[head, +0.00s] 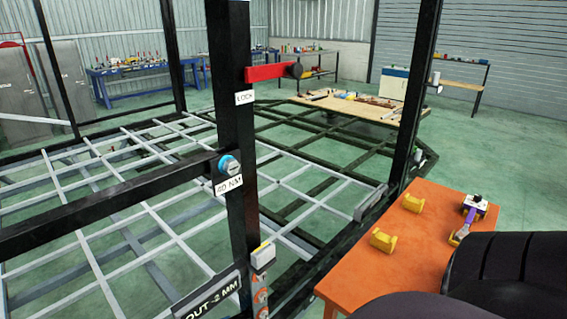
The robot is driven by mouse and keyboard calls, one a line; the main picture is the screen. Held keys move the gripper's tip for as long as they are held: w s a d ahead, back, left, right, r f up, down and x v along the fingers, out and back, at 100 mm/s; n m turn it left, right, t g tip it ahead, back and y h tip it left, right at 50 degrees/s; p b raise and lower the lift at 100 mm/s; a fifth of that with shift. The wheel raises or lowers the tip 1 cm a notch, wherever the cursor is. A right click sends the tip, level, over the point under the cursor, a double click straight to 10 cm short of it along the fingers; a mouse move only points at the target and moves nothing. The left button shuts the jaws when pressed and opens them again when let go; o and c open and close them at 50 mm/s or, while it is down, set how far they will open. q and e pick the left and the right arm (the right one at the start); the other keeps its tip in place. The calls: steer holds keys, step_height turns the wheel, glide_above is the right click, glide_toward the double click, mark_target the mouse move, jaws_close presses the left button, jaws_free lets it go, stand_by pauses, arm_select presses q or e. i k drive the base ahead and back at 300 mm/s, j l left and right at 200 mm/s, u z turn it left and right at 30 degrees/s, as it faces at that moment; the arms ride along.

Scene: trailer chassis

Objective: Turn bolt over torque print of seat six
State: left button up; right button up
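A bolt with a blue ring and a pale head (229,165) sits on the black upright post (232,120), where a black crossbar meets it. Just below it is a white print reading "40 NM" (228,186). I cannot make out a seat number beside it. No gripper touches the bolt in this view. Neither of my grippers shows; dark ribbed parts, probably my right arm, fill the bottom right corner.
A red lever (270,73) above a "LOCK" label juts right from the post. An "OUT -2 MM" plate (207,300) is low on it. An orange table (375,280) at right holds yellow holders (383,241) and a purple-and-white tool (467,217). Grey lattice frames lie behind.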

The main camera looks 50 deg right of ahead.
mark_target(228, 165)
steer(key=l+z, duration=0.15)
steer(key=z, duration=1)
steer(key=k+l, duration=0.05)
